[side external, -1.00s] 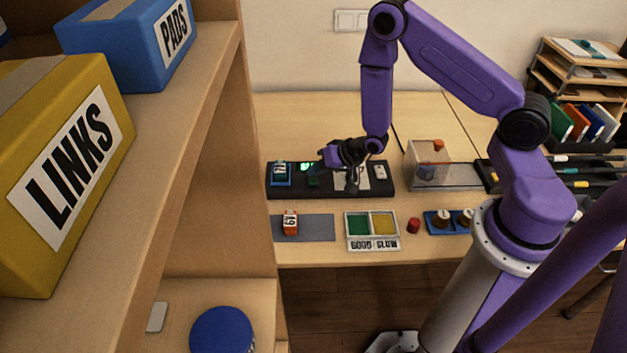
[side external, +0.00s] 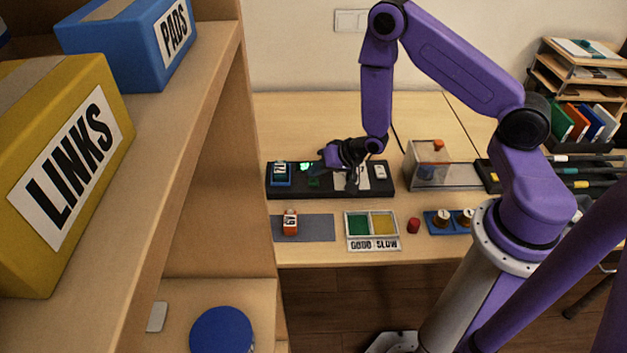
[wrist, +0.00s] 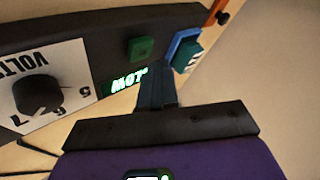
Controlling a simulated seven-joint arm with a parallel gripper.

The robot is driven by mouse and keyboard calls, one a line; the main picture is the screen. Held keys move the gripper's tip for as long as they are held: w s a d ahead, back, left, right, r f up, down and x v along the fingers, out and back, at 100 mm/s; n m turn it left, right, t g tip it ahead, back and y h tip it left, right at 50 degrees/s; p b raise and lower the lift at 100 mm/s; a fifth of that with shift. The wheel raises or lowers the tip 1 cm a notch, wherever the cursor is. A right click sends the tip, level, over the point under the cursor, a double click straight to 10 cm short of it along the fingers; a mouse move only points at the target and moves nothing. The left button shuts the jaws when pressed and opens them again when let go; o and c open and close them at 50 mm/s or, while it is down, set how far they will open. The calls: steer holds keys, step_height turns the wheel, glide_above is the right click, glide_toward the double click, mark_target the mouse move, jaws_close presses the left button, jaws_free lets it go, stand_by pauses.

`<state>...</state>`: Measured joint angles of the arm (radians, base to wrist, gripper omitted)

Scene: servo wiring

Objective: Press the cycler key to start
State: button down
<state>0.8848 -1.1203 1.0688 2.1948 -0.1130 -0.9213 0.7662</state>
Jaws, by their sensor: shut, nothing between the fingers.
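The green square key (wrist: 141,48) sits on the dark tester panel (wrist: 108,50) in the wrist view. It also shows as a small dark green patch in the side view (side external: 313,182). A lit green display (wrist: 127,80) is beside it. My gripper (wrist: 155,68) is shut and empty, its fingertips close to the display and the key. Whether they touch the panel I cannot tell.
A blue holder (side external: 281,180) with a servo stands at the panel's left end. A voltage dial (wrist: 38,94) is on a white plate. A green and yellow tray (side external: 372,244) is in front; a clear box (side external: 428,165) stands right.

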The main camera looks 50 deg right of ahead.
mark_target(317, 181)
steer(key=shift+f, duration=0.2)
stand_by(0.4)
steer(key=shift+f, duration=0.25)
steer(key=shift+f, duration=0.5)
stand_by(0.8)
steer(key=shift+r, duration=0.95)
steer(key=shift+r, duration=0.1)
steer(key=shift+r, duration=2.4)
